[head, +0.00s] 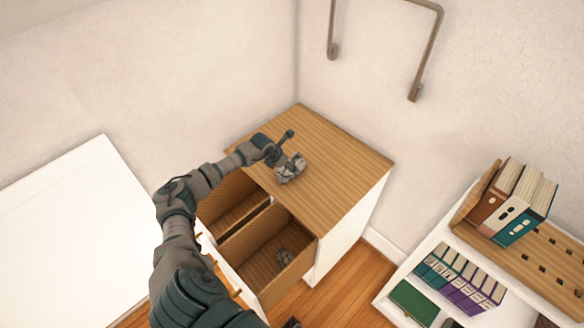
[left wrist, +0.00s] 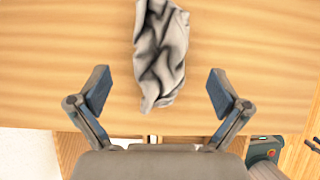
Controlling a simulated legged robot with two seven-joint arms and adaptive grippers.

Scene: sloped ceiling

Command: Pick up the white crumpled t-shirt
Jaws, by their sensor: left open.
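The crumpled t-shirt (head: 290,168), white-grey with dark creases, lies on the wooden top of a cabinet (head: 335,165). My left gripper (head: 281,149) is just above the cabinet top, beside the shirt. In the left wrist view, its two fingers (left wrist: 158,90) are spread wide and empty. The t-shirt (left wrist: 162,55) lies ahead of them, with its near end reaching between the fingertips. I cannot tell the exact height gap. My right gripper is not clearly seen.
Open wooden drawers stick out below the cabinet top; the nearer drawer (head: 265,270) holds a small grey crumpled item (head: 285,257). A shelf with binders (head: 515,200) stands at the right. A metal rail (head: 427,50) is on the wall. The rest of the cabinet top is clear.

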